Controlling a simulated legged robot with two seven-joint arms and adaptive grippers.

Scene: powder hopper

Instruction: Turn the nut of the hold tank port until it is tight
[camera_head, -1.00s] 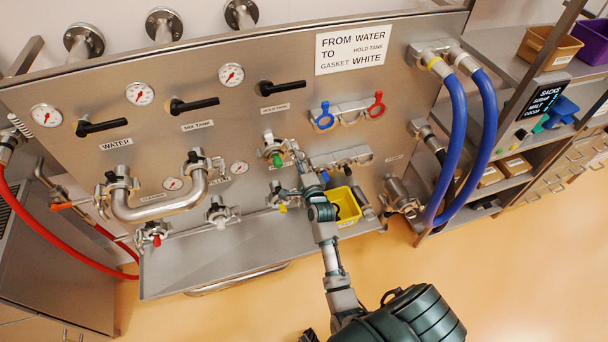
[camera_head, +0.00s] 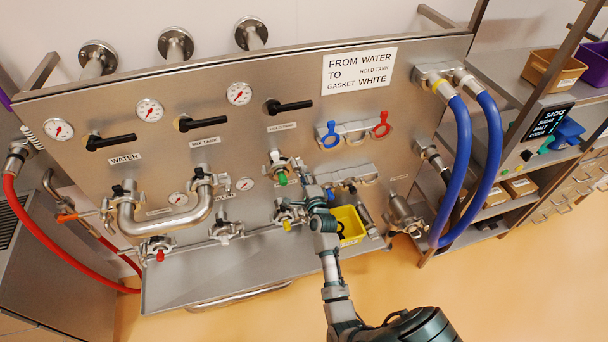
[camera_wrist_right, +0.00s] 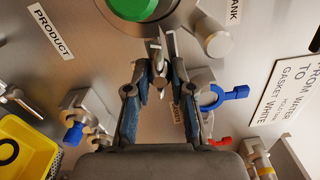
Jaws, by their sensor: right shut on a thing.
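The hold tank port (camera_head: 277,163) is a steel clamp fitting with a green cap (camera_head: 282,179), below the black hold tank handle (camera_head: 287,106) on the panel. In the wrist view the green cap (camera_wrist_right: 138,6) is at the top edge. My right gripper (camera_head: 298,168) is at the right side of this port. In the wrist view its two fingers (camera_wrist_right: 159,72) close on a small metal wing nut (camera_wrist_right: 159,48) just below the green cap. The fingers partly hide the nut, and I cannot tell how tight it is. My left gripper is not in view.
Racks with blue (camera_head: 329,136) and red (camera_head: 382,126) clamps are right of the port. A bent steel pipe (camera_head: 172,222) joins two ports at left. Blue hoses (camera_head: 462,165) hang at right. A sign (camera_head: 359,71) is above.

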